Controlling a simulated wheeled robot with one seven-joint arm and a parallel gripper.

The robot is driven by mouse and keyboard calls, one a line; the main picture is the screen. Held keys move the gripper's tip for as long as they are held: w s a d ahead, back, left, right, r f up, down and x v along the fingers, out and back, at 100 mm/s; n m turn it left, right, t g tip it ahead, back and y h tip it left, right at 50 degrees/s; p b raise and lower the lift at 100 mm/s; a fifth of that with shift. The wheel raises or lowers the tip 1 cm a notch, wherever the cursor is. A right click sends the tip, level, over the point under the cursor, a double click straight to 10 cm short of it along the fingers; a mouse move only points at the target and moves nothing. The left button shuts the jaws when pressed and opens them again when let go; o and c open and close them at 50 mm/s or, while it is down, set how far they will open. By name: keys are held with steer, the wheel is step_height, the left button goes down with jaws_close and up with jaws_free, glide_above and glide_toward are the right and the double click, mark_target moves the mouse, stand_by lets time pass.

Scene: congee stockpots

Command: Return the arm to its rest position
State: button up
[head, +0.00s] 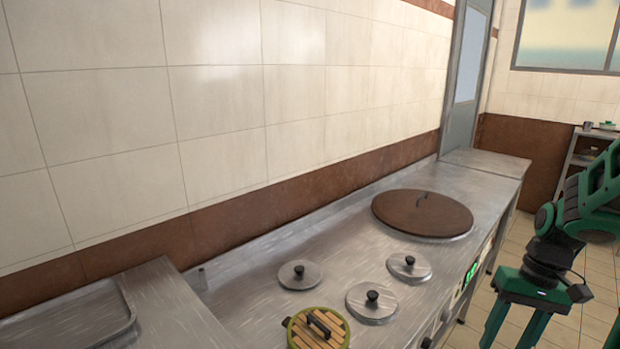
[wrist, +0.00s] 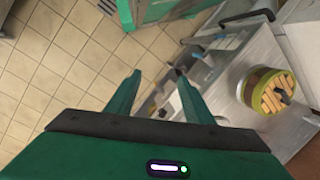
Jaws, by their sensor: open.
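My gripper (wrist: 160,80) is open and empty in the wrist view, its two green fingers apart above the tiled floor and the counter's edge. In the head view my green gripper (head: 522,318) hangs at the right, beside the counter and clear of it. Its fingertips are cut off by the bottom of the picture there. My arm shows folded above it at the right edge.
The steel counter (head: 335,255) holds a large brown lid (head: 423,212), several small steel lids (head: 300,274) and a green pot with a slatted wooden lid (head: 318,329). A shelf (head: 580,155) stands at the far right. Tiled floor (head: 535,235) is open between.

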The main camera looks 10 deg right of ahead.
steer(key=s+a+r+m+t+h, duration=0.1)
steer(key=s+a+r+m+h, duration=0.1)
steer(key=s+r, duration=0.5)
steer(key=s, duration=0.2)
steer(key=shift+s+a, duration=0.35)
steer(key=shift+a, duration=0.05)
stand_by(0.4)
